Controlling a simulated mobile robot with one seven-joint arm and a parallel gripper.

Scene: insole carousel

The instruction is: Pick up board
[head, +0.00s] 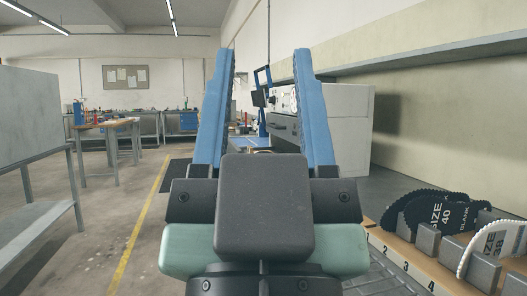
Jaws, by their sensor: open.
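My gripper (264,55) fills the middle of the head view, with two long blue fingers standing wide apart. Nothing shows held between them. A dark insole-shaped board (433,213) marked "SIZE 40" and "BLANK" stands tilted in a holder at the lower right. A white one (495,243) marked "SIZE 38" stands nearer, cut off by the right edge. Both are to the right of my gripper and apart from it. I cannot tell which one is the task's board.
The boards stand among grey blocks on a wooden rack (405,262) with numbered slots. A white machine (345,128) stands ahead, partly behind the right finger. A grey metal bench (30,228) is at left. Open floor with a yellow line (140,222) lies left of centre.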

